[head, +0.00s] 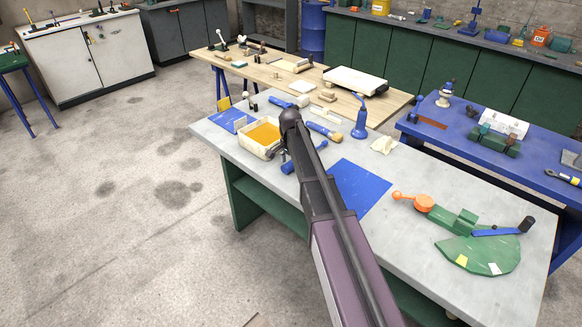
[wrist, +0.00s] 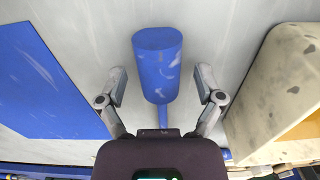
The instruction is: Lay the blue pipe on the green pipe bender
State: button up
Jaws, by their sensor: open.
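A blue cylinder with a thin rod at one end, which I take for the blue pipe (head: 290,168), lies on the grey bench, partly hidden by my arm. In the wrist view, the cylinder (wrist: 157,65) shows between the fingers of my gripper (wrist: 161,85). The gripper is open, with a gap on each side of the cylinder. In the head view, my gripper (head: 284,150) is mostly hidden behind my wrist. The green pipe bender (head: 478,254) sits at the bench's right end, with a blue lever and an orange ball-ended handle.
A cream tray with orange contents (head: 248,146) stands left of my gripper. A flat blue sheet (head: 362,187) lies to its right. A brush (head: 326,133) and a blue upright bottle (head: 360,118) are behind. Bare bench top lies between the sheet and the bender.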

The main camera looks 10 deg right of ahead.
grip_shut()
jog(key=shift+r, duration=0.1)
dwell(0.4)
notch_tip(320, 180, up, 3)
jog(key=p, duration=0.3)
jog(key=shift+r+p, duration=0.2)
jog(key=shift+p, duration=0.15)
jog(key=s+d, duration=0.2)
jog(key=s, duration=0.3)
jog(key=s+d+r+p, duration=0.1)
jog(key=s+d, duration=0.1)
jog(key=s, duration=0.2)
jog(key=s+d, duration=0.2)
jog(key=s, duration=0.3)
jog(key=shift+s+d+r, duration=0.2)
jog(key=shift+s, duration=0.15)
